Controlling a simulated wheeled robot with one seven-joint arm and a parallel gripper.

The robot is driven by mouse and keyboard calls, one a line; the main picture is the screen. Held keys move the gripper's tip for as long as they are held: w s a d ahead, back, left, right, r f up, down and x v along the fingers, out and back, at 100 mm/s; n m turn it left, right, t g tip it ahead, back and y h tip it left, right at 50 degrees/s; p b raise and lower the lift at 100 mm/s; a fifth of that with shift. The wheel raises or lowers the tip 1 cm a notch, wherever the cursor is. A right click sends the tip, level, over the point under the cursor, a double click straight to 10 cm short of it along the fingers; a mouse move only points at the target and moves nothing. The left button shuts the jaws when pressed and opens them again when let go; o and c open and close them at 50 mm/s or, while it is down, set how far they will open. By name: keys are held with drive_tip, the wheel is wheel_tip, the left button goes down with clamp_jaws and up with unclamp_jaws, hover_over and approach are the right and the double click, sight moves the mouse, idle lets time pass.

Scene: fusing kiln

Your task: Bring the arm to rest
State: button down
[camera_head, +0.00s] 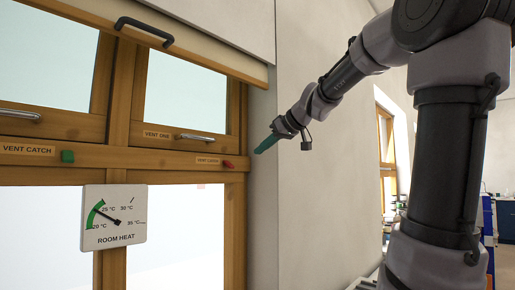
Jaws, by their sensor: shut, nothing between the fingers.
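My gripper (266,145) is at the end of my raised arm, which comes in from the right side of the head view. Its green fingers are shut, with nothing between them, and point down and left. It hangs in the air in front of the plain wall, just right of the wooden window frame. In the picture the tip lies close to the red catch (228,165), but I cannot tell how far apart they are in depth.
The wooden window frame (118,120) fills the left, with a green catch (67,156), vent handles (195,137) and a black blind handle (145,31). A room heat dial (113,216) hangs below. The pale wall (320,200) is bare; another window (386,150) stands farther back.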

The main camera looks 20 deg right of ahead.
idle(0.4)
drive_tip(key=s+f+m+g+h, duration=0.3)
drive_tip(key=s+f+m, duration=0.7)
drive_tip(key=s+f, duration=0.9)
drive_tip(key=s+h, duration=0.1)
drive_tip(key=s, duration=0.1)
drive_tip(key=shift+s+f+g, duration=0.15)
drive_tip(key=shift+s+g, duration=0.15)
